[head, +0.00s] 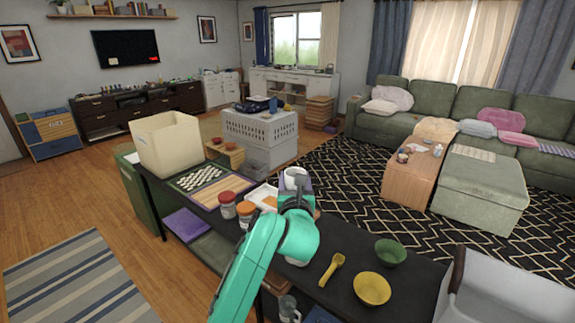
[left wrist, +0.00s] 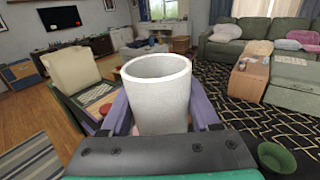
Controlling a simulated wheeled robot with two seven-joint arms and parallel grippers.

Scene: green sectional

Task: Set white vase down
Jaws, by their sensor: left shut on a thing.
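The white vase (left wrist: 158,92) is upright between the purple fingers of my left gripper (left wrist: 160,112) in the left wrist view. The fingers are shut on its sides, and its open rim faces up. In the head view the vase (head: 294,176) shows only in part beyond my teal left wrist. My left gripper (head: 298,188) is over the far side of the dark table (head: 335,285). The vase's base is hidden, so I cannot tell whether it touches anything. My right gripper is not in view.
A yellow scoop (head: 332,269), a yellow bowl (head: 372,288) and a green bowl (head: 390,252) stand right of my arm. Red-lidded jars (head: 228,204), a white tray (head: 262,195), a board with white pieces (head: 200,178) and a cream bin (head: 166,145) stand left.

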